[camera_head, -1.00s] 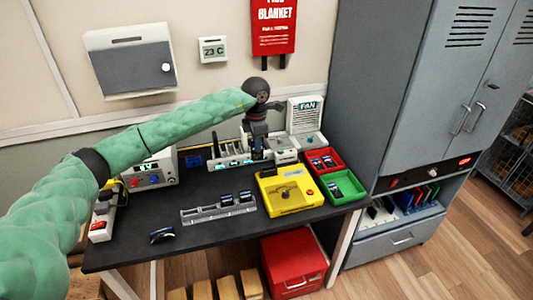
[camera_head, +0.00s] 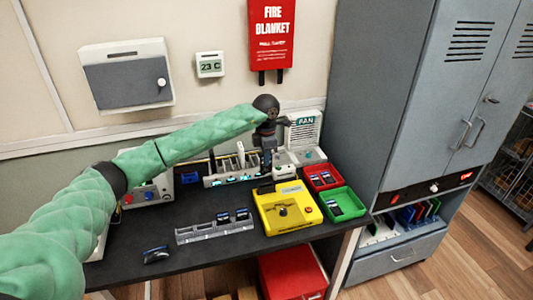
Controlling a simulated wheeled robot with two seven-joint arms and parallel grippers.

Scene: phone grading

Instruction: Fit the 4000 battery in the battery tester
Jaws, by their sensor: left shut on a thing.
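My left gripper (camera_head: 268,142) hangs jaws-down over the right end of a white device with upright dividers and lit blue displays (camera_head: 222,180), at the back of the dark bench. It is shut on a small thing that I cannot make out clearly. A yellow box with a dark round part on top (camera_head: 285,210) stands in front of it. A grey slotted rack (camera_head: 196,236) holds small dark pieces at its right end. No 4000 label is readable, and I cannot tell which device is the battery tester. My right gripper is out of view.
A red tray (camera_head: 323,178) and a green tray (camera_head: 343,205) with small dark pieces stand right of the yellow box. A fan unit (camera_head: 303,130) stands at the back. A dark piece (camera_head: 156,254) lies at the front. Bare bench (camera_head: 205,258) shows before the rack.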

